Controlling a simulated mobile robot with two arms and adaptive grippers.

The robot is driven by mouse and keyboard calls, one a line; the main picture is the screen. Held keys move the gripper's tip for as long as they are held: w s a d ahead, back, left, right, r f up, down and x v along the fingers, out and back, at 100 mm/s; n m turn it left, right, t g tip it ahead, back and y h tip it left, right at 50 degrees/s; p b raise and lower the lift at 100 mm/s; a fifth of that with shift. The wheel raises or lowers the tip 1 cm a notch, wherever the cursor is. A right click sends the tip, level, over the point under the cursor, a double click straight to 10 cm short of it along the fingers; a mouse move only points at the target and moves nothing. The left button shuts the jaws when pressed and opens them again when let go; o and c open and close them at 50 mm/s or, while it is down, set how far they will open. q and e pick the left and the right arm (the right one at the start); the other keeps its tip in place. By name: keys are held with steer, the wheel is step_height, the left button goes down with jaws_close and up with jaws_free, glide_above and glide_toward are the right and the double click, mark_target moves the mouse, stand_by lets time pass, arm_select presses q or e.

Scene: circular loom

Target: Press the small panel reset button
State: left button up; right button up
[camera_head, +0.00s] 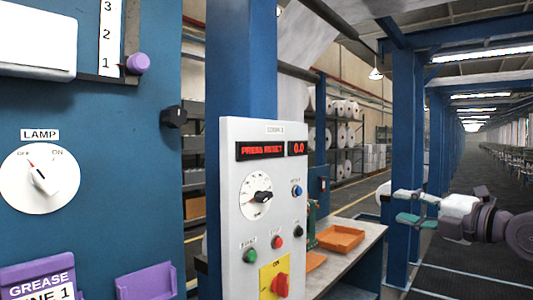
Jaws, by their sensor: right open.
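The light grey control panel (232,180) stands upright in the middle of the view. Its red display (263,150) reads "PRESS RESET", with 0.0 beside it. A small blue button (297,190) sits on the panel's right side under a tiny label, perhaps "RESET". A small black knob or button (298,231) is below it. My right gripper (402,206) is at the right, fingers pointing left, open and empty. It is well apart from the panel. My left gripper is not in view.
The panel also has a dial (257,196), a green button (250,256), a red button (277,242) and a red switch (280,285) on yellow. A table with an orange tray (340,238) and a blue post (403,150) stand behind. A blue cabinet (120,190) fills the left.

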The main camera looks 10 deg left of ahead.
stand_by(0.3)
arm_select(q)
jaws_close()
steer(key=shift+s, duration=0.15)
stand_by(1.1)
